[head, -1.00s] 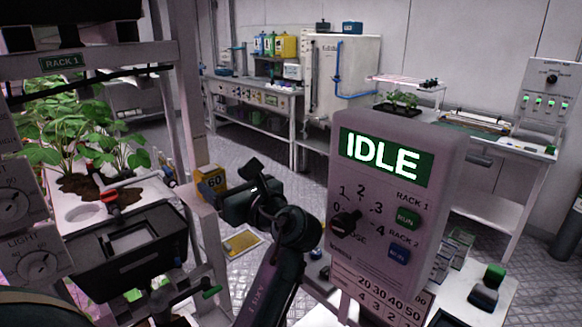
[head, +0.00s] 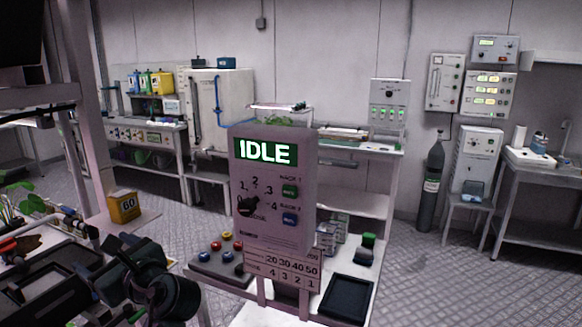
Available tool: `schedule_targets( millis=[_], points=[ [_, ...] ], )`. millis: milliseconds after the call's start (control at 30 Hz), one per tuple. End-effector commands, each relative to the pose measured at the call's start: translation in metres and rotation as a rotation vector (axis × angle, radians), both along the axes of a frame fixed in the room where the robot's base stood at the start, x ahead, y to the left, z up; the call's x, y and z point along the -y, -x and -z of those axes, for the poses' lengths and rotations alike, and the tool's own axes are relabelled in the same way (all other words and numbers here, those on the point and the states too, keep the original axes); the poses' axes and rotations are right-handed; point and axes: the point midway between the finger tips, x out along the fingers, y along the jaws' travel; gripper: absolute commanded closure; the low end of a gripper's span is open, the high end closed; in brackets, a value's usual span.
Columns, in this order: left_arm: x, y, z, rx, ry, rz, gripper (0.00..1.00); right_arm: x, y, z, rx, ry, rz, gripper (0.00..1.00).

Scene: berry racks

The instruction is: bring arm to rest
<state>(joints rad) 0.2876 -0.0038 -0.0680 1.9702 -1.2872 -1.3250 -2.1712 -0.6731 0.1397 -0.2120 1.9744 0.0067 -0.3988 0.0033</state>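My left arm (head: 172,298) comes up from the bottom edge, left of centre, in the head view. Its dark gripper (head: 112,260) is at the lower left, between the rack and the control panel. The fingers are dark and partly hidden by the wrist, so their opening cannot be told. I see nothing clearly held in it. My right gripper is not in view.
The control panel (head: 273,222) reads IDLE and stands on a white table with a black tray (head: 345,298) and a button box (head: 222,262). A yellow box (head: 124,208) stands behind the arm. Open floor lies at the right.

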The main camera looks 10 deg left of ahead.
Motion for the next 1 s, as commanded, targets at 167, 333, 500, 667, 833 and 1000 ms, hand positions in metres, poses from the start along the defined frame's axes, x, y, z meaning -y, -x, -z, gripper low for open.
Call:
schedule_targets(
  millis=[167,333,500,667,833,1000],
  points=[
    [0.032,-0.015,0.086,0.192,0.279,0.24,0.26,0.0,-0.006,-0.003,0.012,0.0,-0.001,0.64],
    [0.082,-0.001,0.183,0.405,0.763,0.376,0.26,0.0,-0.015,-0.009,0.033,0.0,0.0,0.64],
    [0.141,0.05,0.271,0.62,1.389,0.275,0.26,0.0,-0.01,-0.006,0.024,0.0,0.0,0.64],
    [0.189,0.115,0.322,0.811,1.921,-0.06,0.26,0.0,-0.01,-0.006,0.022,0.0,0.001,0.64],
    [0.216,0.164,0.343,0.965,2.236,-0.441,0.26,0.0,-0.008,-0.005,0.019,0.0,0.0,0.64],
    [0.224,0.181,0.347,1.032,2.332,-0.61,0.26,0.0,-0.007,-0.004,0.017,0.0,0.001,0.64]
  ],
)
